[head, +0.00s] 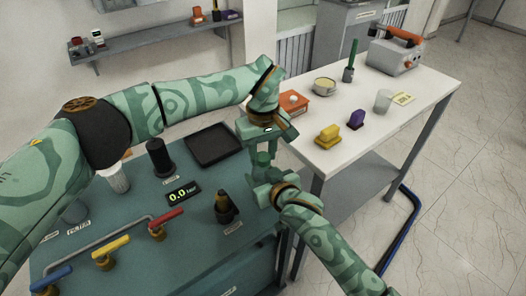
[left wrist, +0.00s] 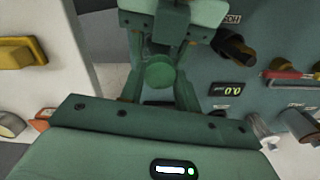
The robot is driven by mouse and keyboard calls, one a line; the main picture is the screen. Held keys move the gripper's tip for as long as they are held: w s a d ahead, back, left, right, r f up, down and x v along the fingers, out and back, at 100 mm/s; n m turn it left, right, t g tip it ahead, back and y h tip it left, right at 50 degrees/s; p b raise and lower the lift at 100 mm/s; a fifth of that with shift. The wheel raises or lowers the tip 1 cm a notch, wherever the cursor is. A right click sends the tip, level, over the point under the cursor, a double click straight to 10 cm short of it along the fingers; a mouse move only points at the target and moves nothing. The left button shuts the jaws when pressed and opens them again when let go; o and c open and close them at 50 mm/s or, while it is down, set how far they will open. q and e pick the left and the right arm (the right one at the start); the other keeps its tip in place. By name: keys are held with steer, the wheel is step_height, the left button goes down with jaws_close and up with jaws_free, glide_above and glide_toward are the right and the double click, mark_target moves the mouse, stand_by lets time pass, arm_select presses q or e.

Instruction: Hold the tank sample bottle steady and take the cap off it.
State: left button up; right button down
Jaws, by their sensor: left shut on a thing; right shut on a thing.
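The left gripper (head: 262,150) reaches down over the gap between the teal bench and the white table. The right gripper (head: 264,188) is just below it, coming in from the lower right. A green round piece (left wrist: 159,72), seen end-on in the left wrist view, sits between the left fingers and looks like the bottle's cap. Both grippers are shut on what looks like the tank sample bottle, left above and right below. The bottle's body is mostly hidden by the fingers. I cannot tell whether cap and bottle are joined.
The teal bench holds a black tray (head: 213,146), a black cylinder (head: 160,158), a 0.0 display (head: 183,194), a dark brass-based fitting (head: 226,209) and coloured-handle valves (head: 103,250).

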arm_select(q)
steer(key=n, duration=0.5)
steer(key=shift+n, duration=0.4)
steer(key=n, duration=2.1)
steer(key=shift+r+n, duration=0.1)
steer(key=shift+n, duration=0.2)
steer(key=n, duration=0.5)
steer(key=shift+n, duration=0.4)
steer(key=n, duration=1.2)
steer(key=shift+n, duration=0.3)
steer(key=n, duration=0.6)
steer(key=shift+w+r, duration=0.1)
